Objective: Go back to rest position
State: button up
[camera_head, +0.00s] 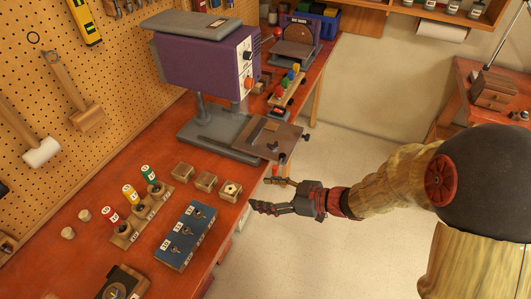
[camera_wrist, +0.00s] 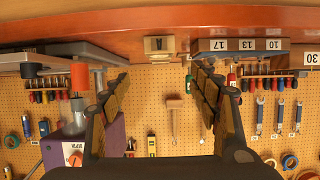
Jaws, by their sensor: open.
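My gripper (camera_head: 261,194) is open and empty in the head view. It is held out beyond the front edge of the red-brown workbench (camera_head: 105,195), pointing left toward it. In the wrist view my gripper (camera_wrist: 160,74) shows its two fingers spread apart with nothing between them. The wrist picture looks toward the pegboard, with the bench edge (camera_wrist: 150,18) across the top. A small wooden block (camera_wrist: 159,46) shows beyond the gap between the fingers.
A blue key block (camera_head: 168,255), several small wooden blocks (camera_head: 206,181) and a rack of coloured-top pieces (camera_head: 126,237) stand on the bench. A purple machine (camera_head: 200,67) stands behind, its plate (camera_head: 268,136) near the bench edge. The pale floor (camera_head: 345,145) around my gripper looks clear.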

jog(key=w+d+f+m+t+h, duration=0.1)
jog(key=w+d+f+m+h, duration=0.15)
jog(key=d+f+h, duration=0.4)
jog(key=w+d+f+m+t+h, duration=0.1)
jog(key=w+d+m+h, duration=0.15)
jog(key=d, duration=0.65)
jog(key=s+d+r+m+h, duration=0.2)
jog(key=d+r+h, duration=0.15)
jog(key=d, duration=0.45)
jog(key=s+d+r+m+g+h, duration=0.1)
jog(key=s+d+r+m+g, duration=0.2)
jog(key=s, duration=0.4)
jog(key=s+r+m+g+h, duration=0.1)
jog(key=s+r+m, duration=0.1)
jog(key=s+r, duration=0.35)
jog(key=s+a+r+t+y, duration=0.1)
jog(key=s+a+r, duration=0.2)
jog(key=r, duration=0.3)
jog(key=s+a+r+m+t+y, duration=0.1)
jog(key=s+a+r, duration=0.2)
jog(key=s+r, duration=0.2)
jog(key=shift+r+m+t, duration=0.3)
jog(key=shift+r, duration=0.2)
